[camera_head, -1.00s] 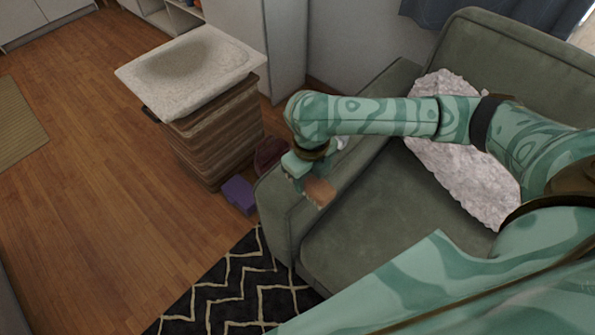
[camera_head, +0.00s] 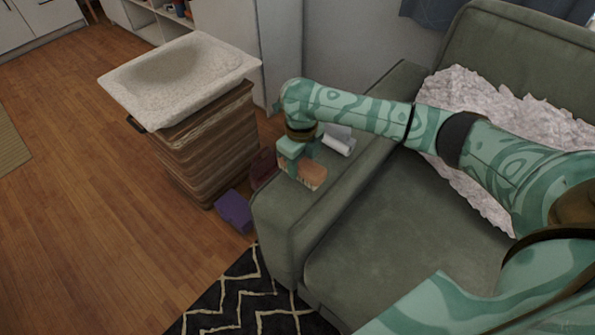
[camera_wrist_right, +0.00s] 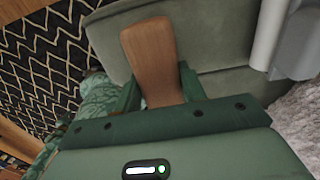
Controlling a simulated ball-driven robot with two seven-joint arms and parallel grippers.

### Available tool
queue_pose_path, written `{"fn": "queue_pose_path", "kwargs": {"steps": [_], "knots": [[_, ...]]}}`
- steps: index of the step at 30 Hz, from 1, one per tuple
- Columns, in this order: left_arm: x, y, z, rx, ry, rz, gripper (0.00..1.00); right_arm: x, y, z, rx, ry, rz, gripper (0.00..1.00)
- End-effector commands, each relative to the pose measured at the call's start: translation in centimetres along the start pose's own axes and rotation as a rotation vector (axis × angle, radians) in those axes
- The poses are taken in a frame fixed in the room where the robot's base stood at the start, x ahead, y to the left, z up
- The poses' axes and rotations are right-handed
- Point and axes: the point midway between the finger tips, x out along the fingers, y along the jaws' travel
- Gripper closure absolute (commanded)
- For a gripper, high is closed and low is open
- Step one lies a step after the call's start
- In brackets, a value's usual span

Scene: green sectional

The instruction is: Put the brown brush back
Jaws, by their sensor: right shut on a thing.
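The brown brush (camera_head: 314,175) is in my right gripper (camera_head: 298,163), over the top of the green sofa's armrest (camera_head: 283,215). I cannot tell whether it touches the armrest. In the right wrist view the brush's flat brown wooden back (camera_wrist_right: 149,50) points away from my palm, and the two green fingers (camera_wrist_right: 160,88) are shut on its near end. Its bristles show as a pale strip in the head view. My left gripper is not in view.
A white roll with a grey part (camera_head: 338,143) lies on the armrest just behind my gripper. A slatted basket with a white basin-like top (camera_head: 180,78) stands to the left. A purple box (camera_head: 235,209) and a dark red thing (camera_head: 263,168) are on the floor.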

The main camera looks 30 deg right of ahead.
Motion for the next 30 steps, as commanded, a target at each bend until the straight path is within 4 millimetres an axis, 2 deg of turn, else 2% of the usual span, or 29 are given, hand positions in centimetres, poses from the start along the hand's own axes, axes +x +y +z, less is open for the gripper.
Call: {"fn": "queue_pose_path", "kwargs": {"steps": [3, 7, 13, 20, 21, 22, 23, 30], "knots": [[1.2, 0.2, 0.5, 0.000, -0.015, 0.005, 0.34, 1.8, -0.4, 0.6, 0.001, 0.004, 0.003, 0.81], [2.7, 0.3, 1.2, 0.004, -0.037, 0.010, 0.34, 4.2, -0.4, 0.5, 0.000, 0.007, 0.001, 0.81], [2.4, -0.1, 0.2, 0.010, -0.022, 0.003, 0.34, 3.8, -0.5, 0.5, 0.000, -0.001, -0.002, 0.81], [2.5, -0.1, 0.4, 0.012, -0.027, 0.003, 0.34, 4.2, -0.4, 0.5, 0.001, 0.000, -0.001, 0.81], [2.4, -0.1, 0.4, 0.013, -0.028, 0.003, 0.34, 4.2, -0.4, 0.5, 0.000, 0.000, -0.001, 0.48], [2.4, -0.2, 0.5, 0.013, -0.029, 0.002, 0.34, 4.2, -0.4, 0.5, 0.000, 0.000, -0.001, 0.40], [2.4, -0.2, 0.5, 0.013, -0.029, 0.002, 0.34, 4.2, -0.4, 0.5, 0.000, 0.000, -0.001, 0.38], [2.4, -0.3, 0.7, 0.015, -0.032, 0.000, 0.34, 4.1, -0.4, 0.5, 0.000, -0.001, -0.001, 0.38]]}}
